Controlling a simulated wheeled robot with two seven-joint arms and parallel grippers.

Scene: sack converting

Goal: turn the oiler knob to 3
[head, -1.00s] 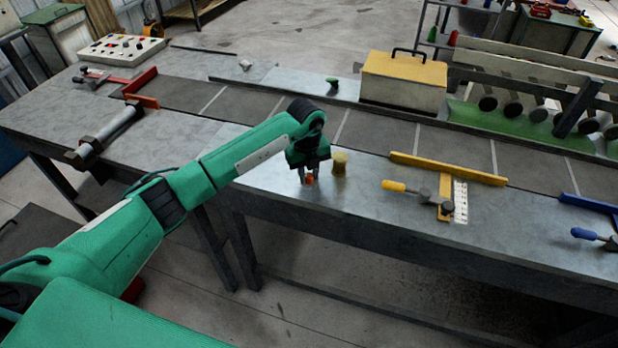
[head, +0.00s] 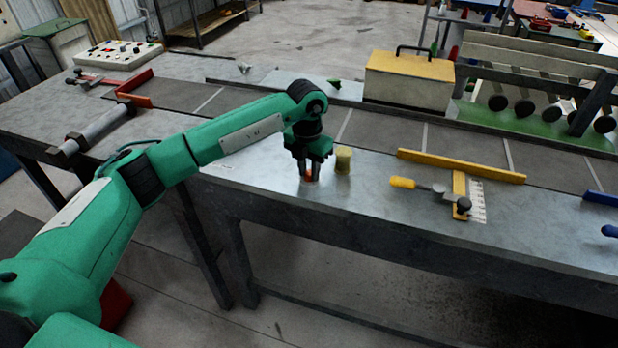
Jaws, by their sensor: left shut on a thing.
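My left gripper (head: 309,172) points down at the grey steel table, its fingers shut on a small orange-red knob (head: 309,177). The fingers hide most of the knob, and any numbers or pointer on it are too small or covered to read. A short yellowish cylinder (head: 343,160) stands upright on the table just right of the gripper, apart from it. My right gripper is not in view.
A yellow fence with a yellow-handled clamp (head: 430,187) and a white scale (head: 477,201) lie to the right. A yellow box with a black handle (head: 408,80) stands behind the dark belt (head: 385,130). A control panel (head: 118,55) sits at far left.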

